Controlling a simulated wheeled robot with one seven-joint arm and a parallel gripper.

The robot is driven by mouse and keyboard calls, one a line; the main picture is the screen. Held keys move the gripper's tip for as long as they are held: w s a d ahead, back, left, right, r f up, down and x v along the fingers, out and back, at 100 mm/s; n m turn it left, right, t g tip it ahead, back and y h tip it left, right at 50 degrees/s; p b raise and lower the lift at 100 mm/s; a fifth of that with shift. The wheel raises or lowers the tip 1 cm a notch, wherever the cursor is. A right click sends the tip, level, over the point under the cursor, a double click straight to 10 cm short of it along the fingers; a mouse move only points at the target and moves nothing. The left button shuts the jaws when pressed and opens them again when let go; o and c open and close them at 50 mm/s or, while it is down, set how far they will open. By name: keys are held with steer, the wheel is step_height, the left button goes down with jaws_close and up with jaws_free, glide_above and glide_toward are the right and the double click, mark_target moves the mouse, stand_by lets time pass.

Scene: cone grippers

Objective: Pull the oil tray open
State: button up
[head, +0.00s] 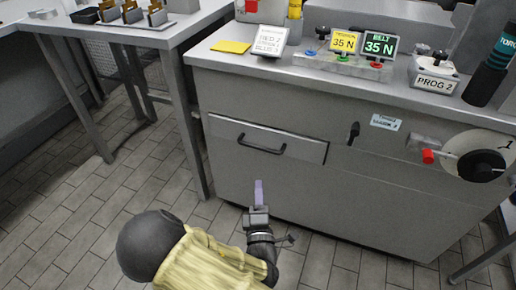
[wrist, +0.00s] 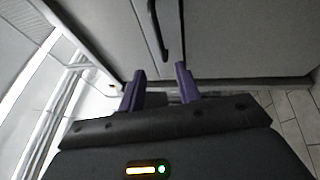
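The oil tray (head: 228,136) is a grey drawer front in the upper left of the machine's face in the head view, with a black bar handle (head: 262,148). It looks shut, nearly flush with the face. My gripper (head: 259,184) is in front of the machine and lower in the picture than the handle, apart from it. In the wrist view my gripper (wrist: 160,86) has two purple fingers spread with a gap between them and nothing in it. The handle (wrist: 158,30) shows at the top of the wrist view, ahead of the fingers.
The machine's top holds two 35 N displays (head: 361,43), a PROG 2 dial (head: 435,75) and a black cylinder (head: 490,72). A metal table (head: 120,30) stands left. Tiled floor is free between.

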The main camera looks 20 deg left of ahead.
mark_target(258, 146)
steer(key=b+x, duration=0.4)
steer(key=x, duration=1.1)
steer(key=shift+w+a+b, duration=0.15)
steer(key=shift+w+b, duration=0.2)
jaws_close()
